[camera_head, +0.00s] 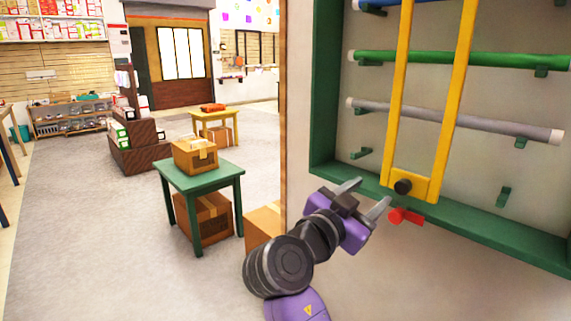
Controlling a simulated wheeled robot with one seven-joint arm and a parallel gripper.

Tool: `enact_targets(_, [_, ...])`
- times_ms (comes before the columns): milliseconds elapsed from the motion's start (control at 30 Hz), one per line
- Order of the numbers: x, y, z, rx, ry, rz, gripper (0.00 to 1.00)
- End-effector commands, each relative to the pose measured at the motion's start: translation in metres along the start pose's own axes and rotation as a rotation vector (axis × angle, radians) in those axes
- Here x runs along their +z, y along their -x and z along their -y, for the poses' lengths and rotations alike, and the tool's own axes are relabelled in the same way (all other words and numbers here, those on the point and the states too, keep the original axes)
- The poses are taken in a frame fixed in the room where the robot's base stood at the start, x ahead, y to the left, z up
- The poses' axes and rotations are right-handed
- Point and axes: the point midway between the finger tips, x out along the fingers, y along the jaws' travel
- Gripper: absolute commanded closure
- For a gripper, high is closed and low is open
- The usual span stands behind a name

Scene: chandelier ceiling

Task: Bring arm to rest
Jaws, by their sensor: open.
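My arm (282,265) reaches up from the bottom middle of the head view. It is bent, with purple and dark grey links. My gripper (364,196) is at its end, with two grey fingers spread apart and nothing between them. It is in front of the lower left edge of a green-framed wall rack (325,100). I cannot tell whether it touches the rack.
The rack holds a green tube (460,59), a grey tube (455,120) and a yellow frame (447,110). A red piece (405,216) is right of my gripper. A green table (199,175) carries a cardboard box (194,156). Open floor (90,230) lies left.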

Motion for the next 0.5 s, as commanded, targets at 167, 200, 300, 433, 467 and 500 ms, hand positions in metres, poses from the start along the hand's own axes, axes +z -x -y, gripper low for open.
enact_targets(167, [-0.007, 0.009, 0.043, -0.220, 0.098, -0.008, 0.50])
enact_targets(200, [-0.001, 0.013, 0.048, -0.270, 0.124, -0.006, 0.50])
enact_targets(300, [0.018, 0.026, 0.054, -0.394, 0.187, -0.002, 0.50])
enact_targets(433, [0.048, 0.046, 0.051, -0.530, 0.253, 0.004, 0.50])
enact_targets(467, [0.056, 0.051, 0.048, -0.561, 0.266, 0.006, 0.50])
enact_targets(500, [0.066, 0.058, 0.044, -0.601, 0.282, 0.008, 0.50])
